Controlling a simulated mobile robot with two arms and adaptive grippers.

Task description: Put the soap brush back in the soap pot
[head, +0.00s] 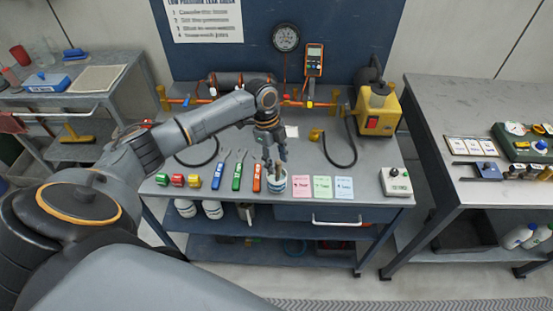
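The soap brush (278,172) shows as a small brown upright piece at the pot's mouth, below my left gripper (273,159). The gripper points down right above the pot, its fingers around or beside the brush's upper end. At this size I cannot tell whether the fingers grip the brush or stand apart from it. The brush's lower end is hidden by the pot wall. My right gripper is not in view.
Left of the pot lie orange (257,178), green (238,175) and blue (220,174) handled tools. Pink (302,186), green (323,187) and blue (344,188) cards lie to its right. A pipe rig (225,104) and yellow pump (377,116) stand behind. A control box (395,183) sits far right.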

